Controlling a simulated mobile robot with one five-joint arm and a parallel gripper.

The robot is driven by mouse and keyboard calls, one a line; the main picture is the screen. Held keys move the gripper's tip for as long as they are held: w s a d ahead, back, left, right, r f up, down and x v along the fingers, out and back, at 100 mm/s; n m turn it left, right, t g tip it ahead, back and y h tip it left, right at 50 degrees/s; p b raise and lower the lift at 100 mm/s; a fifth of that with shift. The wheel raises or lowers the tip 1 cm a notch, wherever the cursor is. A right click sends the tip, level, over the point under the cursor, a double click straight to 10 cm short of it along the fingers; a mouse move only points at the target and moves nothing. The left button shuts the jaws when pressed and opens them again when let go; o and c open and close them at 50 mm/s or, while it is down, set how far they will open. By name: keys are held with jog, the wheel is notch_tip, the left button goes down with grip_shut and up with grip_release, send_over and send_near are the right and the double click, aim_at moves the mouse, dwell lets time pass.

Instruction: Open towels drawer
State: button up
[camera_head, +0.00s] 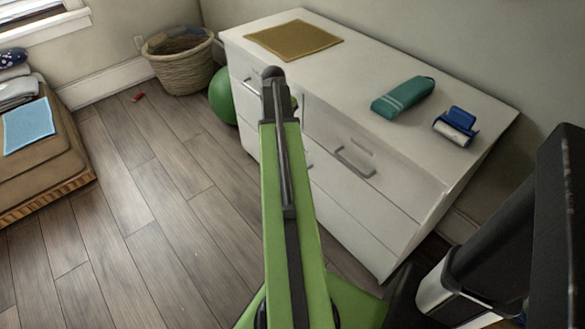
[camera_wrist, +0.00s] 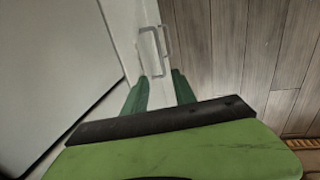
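The white dresser (camera_head: 400,205) has several drawers with grey bar handles. One handle (camera_head: 355,162) is on the upper right drawer front and another (camera_head: 250,86) is on the upper left one. The drawers look shut, and I cannot read which one is for towels. My gripper (camera_wrist: 160,78) is open and empty, its two green fingers apart. In the wrist view a bar handle (camera_wrist: 155,45) on a white drawer front lies just beyond the fingertips, not between them. In the head view my arm hides most of the gripper and part of the dresser front.
On the dresser top lie a brown mat (camera_head: 293,39), a teal case (camera_head: 403,96) and a blue-and-white item (camera_head: 456,126). A green ball (camera_head: 223,97) and a wicker basket (camera_head: 180,62) stand beyond it. The wooden floor (camera_head: 150,220) at left is mostly clear.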

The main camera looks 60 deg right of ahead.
jog(key=d+f+b, duration=0.1)
jog(key=f+b, duration=0.4)
jog(key=d+f+b, duration=0.1)
jog(key=f+b, duration=0.5)
jog(key=s+d+f+b, duration=0.1)
jog(key=f+b, duration=0.5)
grip_shut()
dwell(0.9)
